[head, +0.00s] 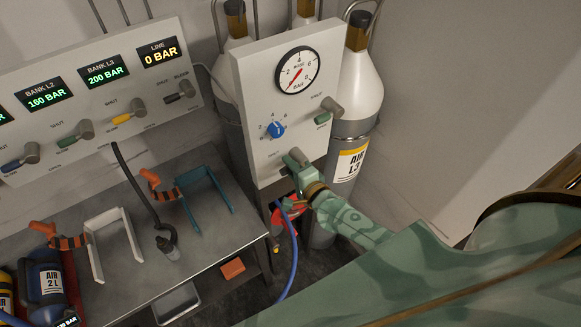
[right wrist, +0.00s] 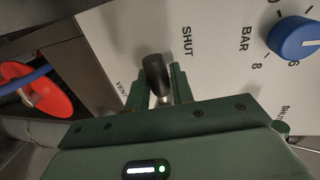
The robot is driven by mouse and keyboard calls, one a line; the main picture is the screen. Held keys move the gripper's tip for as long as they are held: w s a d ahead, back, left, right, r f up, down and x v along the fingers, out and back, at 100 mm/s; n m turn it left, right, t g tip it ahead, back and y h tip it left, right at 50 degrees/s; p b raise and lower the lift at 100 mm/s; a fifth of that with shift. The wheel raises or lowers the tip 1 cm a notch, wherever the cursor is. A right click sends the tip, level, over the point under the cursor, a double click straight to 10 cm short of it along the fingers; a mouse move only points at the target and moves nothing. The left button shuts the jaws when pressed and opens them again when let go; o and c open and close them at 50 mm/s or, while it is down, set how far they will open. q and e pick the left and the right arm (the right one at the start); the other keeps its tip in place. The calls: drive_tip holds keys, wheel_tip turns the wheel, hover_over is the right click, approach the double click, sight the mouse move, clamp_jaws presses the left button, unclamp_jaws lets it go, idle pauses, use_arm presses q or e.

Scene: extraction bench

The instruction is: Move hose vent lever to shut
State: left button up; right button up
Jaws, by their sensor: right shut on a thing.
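The hose vent lever (right wrist: 155,70) sticks out low on the white gauge panel (head: 253,104), with a dark rounded grip. My right gripper (head: 303,170) reaches it from the lower right in the head view. In the right wrist view my gripper's two green fingers (right wrist: 158,84) stand on either side of the lever, shut on it. The printed word VENT is to the lever's left there and SHUT to its right. The fingers hide part of the lever, so its exact angle cannot be told. My left gripper is out of view.
A blue knob (head: 275,129), a green-handled lever (head: 328,110) and a pressure gauge (head: 298,71) sit above on the panel. A blue hose (head: 293,250) hangs below, near a red disc (right wrist: 37,90). A metal bench (head: 206,262) with clamps stands left; a gas cylinder (head: 358,90) stands behind.

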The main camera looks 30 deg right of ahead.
drive_tip(key=shift+r, duration=0.15)
idle(0.3)
drive_tip(key=o, duration=0.9)
drive_tip(key=shift+d, duration=0.1)
drive_tip(key=shift+s, duration=0.1)
drive_tip(key=v, duration=1.6)
